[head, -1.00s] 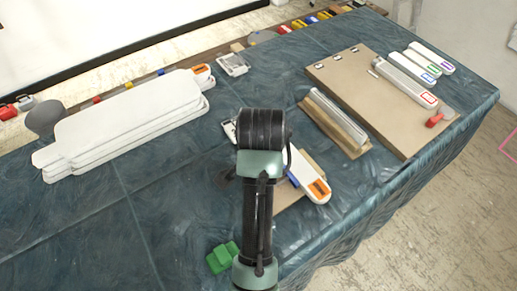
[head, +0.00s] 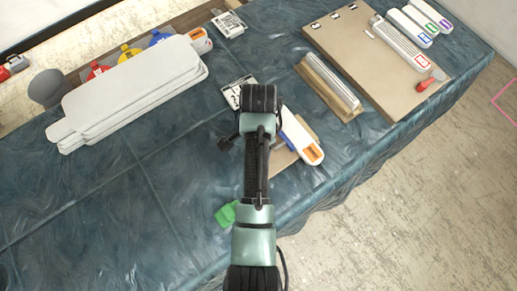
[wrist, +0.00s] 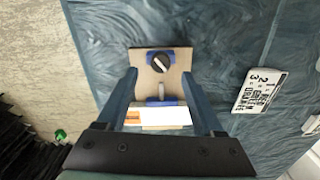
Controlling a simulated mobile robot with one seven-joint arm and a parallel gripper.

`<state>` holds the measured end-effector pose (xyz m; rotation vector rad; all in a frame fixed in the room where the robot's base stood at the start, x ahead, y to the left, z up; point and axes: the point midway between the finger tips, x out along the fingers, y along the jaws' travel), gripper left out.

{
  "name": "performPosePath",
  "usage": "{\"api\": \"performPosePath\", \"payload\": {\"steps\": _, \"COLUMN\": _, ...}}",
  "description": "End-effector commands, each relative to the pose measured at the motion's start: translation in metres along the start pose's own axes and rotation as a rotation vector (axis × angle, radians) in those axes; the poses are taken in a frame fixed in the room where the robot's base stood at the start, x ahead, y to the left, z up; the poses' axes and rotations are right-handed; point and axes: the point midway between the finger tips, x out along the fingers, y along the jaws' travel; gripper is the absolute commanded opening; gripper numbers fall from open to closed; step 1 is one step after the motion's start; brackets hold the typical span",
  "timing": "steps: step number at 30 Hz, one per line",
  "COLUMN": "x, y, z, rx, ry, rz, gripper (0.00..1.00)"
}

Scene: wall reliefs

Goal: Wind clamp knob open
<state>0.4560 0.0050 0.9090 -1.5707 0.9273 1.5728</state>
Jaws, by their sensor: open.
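The clamp's round black knob (wrist: 160,62) with a light bar across it shows in the wrist view, in a blue mount on a tan board (wrist: 143,58). A grey screw runs from it toward a second blue part (wrist: 161,102). A white piece (wrist: 170,117) with an orange label lies across the board's near end; it also shows in the head view (head: 301,137). My gripper (wrist: 160,73) is open and empty, its fingers either side of the board as seen from the wrist. I cannot tell its height above the knob. In the head view my arm hides the knob.
A number card (wrist: 259,91) lies right of the board. In the head view, a stack of white boards (head: 130,90) is at left, a green object (head: 226,215) near my arm, and a wooden holder (head: 318,82) and large tan board (head: 350,50) at right.

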Motion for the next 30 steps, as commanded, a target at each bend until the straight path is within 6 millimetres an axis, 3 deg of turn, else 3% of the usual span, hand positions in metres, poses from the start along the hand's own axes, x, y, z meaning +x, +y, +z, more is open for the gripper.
{"api": "performPosePath", "payload": {"steps": 3, "x": 0.023, "y": 0.001, "z": 0.000, "rx": 0.000, "ry": -0.002, "rz": 0.002, "gripper": 0.69}}
{"api": "performPosePath", "payload": {"steps": 9, "x": 0.044, "y": 0.000, "z": 0.000, "rx": 0.000, "ry": -0.001, "rz": 0.000, "gripper": 0.69}}
{"api": "performPosePath", "payload": {"steps": 20, "x": 0.049, "y": -0.001, "z": 0.000, "rx": 0.000, "ry": 0.001, "rz": -0.002, "gripper": 0.69}}
{"api": "performPosePath", "payload": {"steps": 30, "x": 0.049, "y": 0.000, "z": 0.000, "rx": 0.000, "ry": 0.001, "rz": -0.001, "gripper": 0.10}}
